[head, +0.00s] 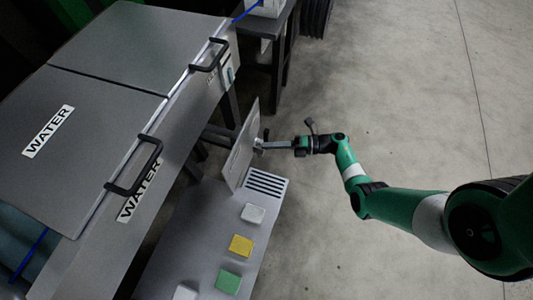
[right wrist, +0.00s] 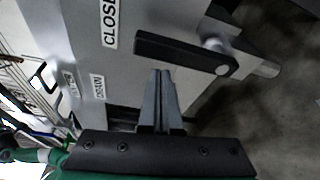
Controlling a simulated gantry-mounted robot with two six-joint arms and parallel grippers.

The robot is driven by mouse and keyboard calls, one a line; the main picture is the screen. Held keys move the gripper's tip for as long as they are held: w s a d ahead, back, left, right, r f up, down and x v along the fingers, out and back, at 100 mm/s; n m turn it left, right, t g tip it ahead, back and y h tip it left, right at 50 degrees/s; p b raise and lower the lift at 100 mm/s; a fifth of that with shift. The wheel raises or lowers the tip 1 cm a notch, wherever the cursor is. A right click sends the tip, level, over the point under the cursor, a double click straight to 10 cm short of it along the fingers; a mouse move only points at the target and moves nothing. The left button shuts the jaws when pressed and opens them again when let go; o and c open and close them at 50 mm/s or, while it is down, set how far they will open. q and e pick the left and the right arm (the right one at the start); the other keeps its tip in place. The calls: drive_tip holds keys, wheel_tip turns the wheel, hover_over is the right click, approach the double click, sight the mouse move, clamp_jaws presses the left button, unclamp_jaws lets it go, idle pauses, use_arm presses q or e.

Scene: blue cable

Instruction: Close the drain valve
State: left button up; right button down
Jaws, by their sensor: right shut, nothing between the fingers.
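The drain valve's dark lever (right wrist: 180,52) shows in the right wrist view. It is a flat black bar with a round metal pivot at its right end, in front of a grey panel (right wrist: 85,25). A white label reading "CLOSE…", cut off by the frame edge, is on the panel left of the lever. My right gripper (right wrist: 161,74) is shut and empty, its fingertips just below the lever's middle; I cannot tell whether they touch it. In the head view my right gripper (head: 259,145) is at the upright panel (head: 241,150), which largely hides the lever. My left gripper is not in view.
A grey tank (head: 105,90) with "WATER" labels and black handles (head: 136,170) stands at left. A sloped console (head: 200,245) with white, yellow and green buttons and a vent lies below the panel. Open concrete floor (head: 400,80) is at right.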

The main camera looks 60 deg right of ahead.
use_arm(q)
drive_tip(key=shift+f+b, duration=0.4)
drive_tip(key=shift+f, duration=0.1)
use_arm(e)
drive_tip(key=shift+w+d+r+m, duration=0.1)
drive_tip(key=shift+d+r+m, duration=0.1)
drive_tip(key=shift+d+m, duration=0.45)
drive_tip(key=shift+d, duration=0.1)
drive_tip(key=shift+r, duration=0.1)
use_arm(q)
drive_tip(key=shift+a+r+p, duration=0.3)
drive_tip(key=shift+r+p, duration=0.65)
drive_tip(key=shift+p, duration=0.05)
use_arm(e)
drive_tip(key=s, duration=0.9)
drive_tip(key=shift+s+d, duration=0.25)
drive_tip(key=shift+d, duration=0.15)
